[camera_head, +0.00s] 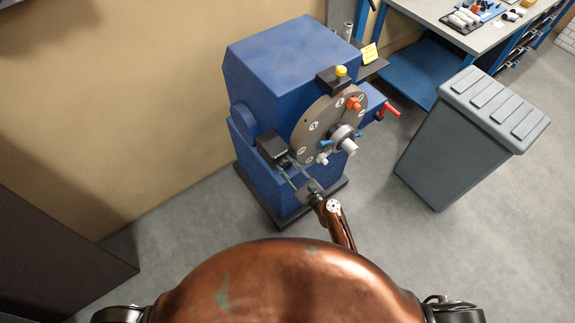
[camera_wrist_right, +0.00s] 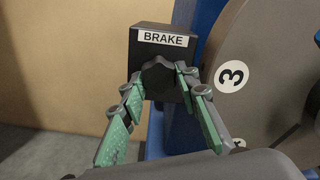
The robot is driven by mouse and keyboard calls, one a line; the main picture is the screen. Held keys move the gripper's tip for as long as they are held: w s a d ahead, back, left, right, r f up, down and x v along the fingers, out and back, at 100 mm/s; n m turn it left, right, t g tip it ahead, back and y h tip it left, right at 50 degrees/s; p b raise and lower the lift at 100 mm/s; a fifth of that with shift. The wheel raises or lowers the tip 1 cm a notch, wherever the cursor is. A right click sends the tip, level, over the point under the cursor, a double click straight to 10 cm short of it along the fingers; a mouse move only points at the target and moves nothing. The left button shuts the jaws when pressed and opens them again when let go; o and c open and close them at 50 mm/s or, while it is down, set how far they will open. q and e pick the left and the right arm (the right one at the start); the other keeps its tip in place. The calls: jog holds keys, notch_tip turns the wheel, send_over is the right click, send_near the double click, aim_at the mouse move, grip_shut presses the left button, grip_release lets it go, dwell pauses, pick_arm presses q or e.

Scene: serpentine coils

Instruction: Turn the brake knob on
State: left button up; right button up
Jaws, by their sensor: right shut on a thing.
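The brake knob (camera_wrist_right: 158,79) is a dark lobed knob on the front of a black box (camera_wrist_right: 149,50) with a white BRAKE label, seen in the right wrist view. In the head view the black box (camera_head: 271,148) is mounted on the left front of the blue machine (camera_head: 267,70). My right gripper (camera_head: 285,165) reaches up to it from below. In the right wrist view its green-padded fingers (camera_wrist_right: 158,85) are on both sides of the knob, shut on it. The knob's turn position is hard to tell. My left gripper is not in view.
A numbered grey disc (camera_head: 316,128) with coloured handles sits right of the brake box, close to the right gripper. A grey bin (camera_head: 455,145) stands on the right. A workbench (camera_head: 430,10) is at the back right. Grey floor between machine and bin is clear.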

jog(key=m+p, duration=0.1)
jog(key=m, duration=0.2)
jog(key=shift+r+m+p, duration=0.15)
jog(key=shift+m+p, duration=1)
jog(key=shift+m, duration=0.95)
jog(key=shift+a, duration=0.1)
jog(key=o, duration=1.2)
jog(key=shift+c, duration=0.2)
jog(key=shift+s+f, duration=0.2)
jog(key=shift+s, duration=0.05)
jog(key=v, duration=1.1)
jog(key=shift+s+d, duration=0.25)
jog(key=shift+d, duration=0.05)
